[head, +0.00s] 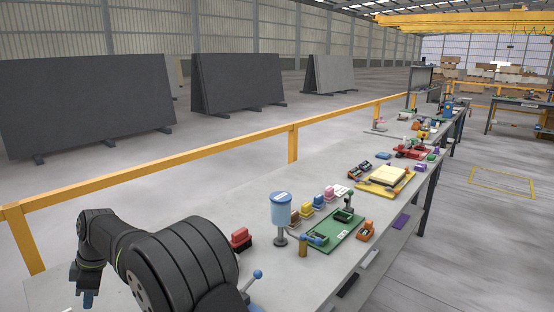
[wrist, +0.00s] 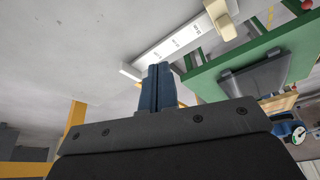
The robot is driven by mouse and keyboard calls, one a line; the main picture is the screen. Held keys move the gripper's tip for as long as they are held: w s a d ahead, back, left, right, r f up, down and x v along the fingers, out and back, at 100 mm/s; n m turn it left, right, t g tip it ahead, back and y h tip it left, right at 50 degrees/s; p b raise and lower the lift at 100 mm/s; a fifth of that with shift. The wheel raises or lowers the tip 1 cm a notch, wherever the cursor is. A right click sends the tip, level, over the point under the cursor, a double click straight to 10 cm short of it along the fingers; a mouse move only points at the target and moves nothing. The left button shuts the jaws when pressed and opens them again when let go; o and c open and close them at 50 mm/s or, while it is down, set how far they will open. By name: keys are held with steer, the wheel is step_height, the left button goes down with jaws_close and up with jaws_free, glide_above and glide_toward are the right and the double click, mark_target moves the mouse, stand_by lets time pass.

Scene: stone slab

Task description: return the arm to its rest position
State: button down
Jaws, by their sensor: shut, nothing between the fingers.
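My gripper (head: 88,299) is at the lower left in the head view, at the end of my dark folded arm, with its blue fingers pointing down. In the wrist view my gripper (wrist: 158,72) shows as two blue fingers pressed together with nothing between them. Part of my arm fills the lower left of the head view and hides some of the bench.
A long grey bench (head: 225,205) runs away to the right. It carries a red block (head: 240,238), a blue cylinder on a stand (head: 282,209), a green tray (head: 325,246) and a yellow tray (head: 378,188). A yellow rail (head: 190,154) runs behind the bench.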

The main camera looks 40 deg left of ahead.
step_height(320, 180, up, 6)
stand_by(0.5)
